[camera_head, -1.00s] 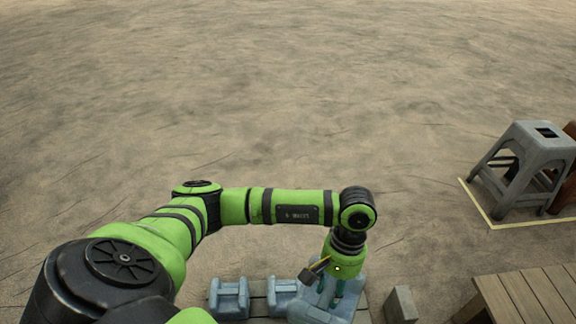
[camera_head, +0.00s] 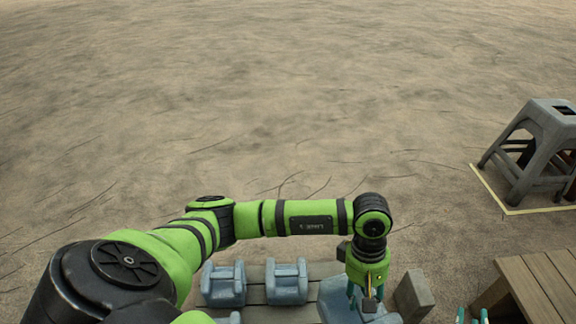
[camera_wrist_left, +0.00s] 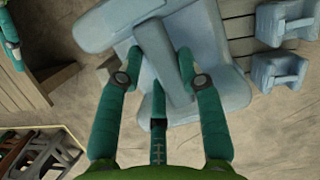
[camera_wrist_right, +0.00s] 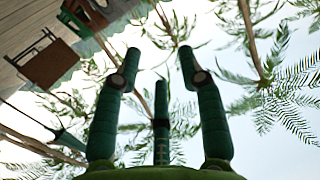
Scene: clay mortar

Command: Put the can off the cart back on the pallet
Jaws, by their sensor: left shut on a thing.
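A pale blue-grey can (camera_wrist_left: 215,88) with a thick handle fills the middle of the left wrist view. My left gripper (camera_wrist_left: 160,58) is shut on its handle. In the head view the can (camera_head: 336,300) is partly hidden by this gripper and cut by the bottom edge. It is over the right part of the slatted wooden pallet (camera_head: 254,292); I cannot tell whether it touches the slats. My right gripper (camera_wrist_right: 158,65) is open and empty; only its teal fingertips show at the head view's lower right edge.
Several similar cans (camera_head: 222,284) stand on the pallet, left of the held can. A grey block (camera_head: 413,294) is close on its right. A slatted wooden table (camera_head: 530,280) is at lower right, with a grey stool (camera_head: 545,150) behind. Sandy ground beyond is open.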

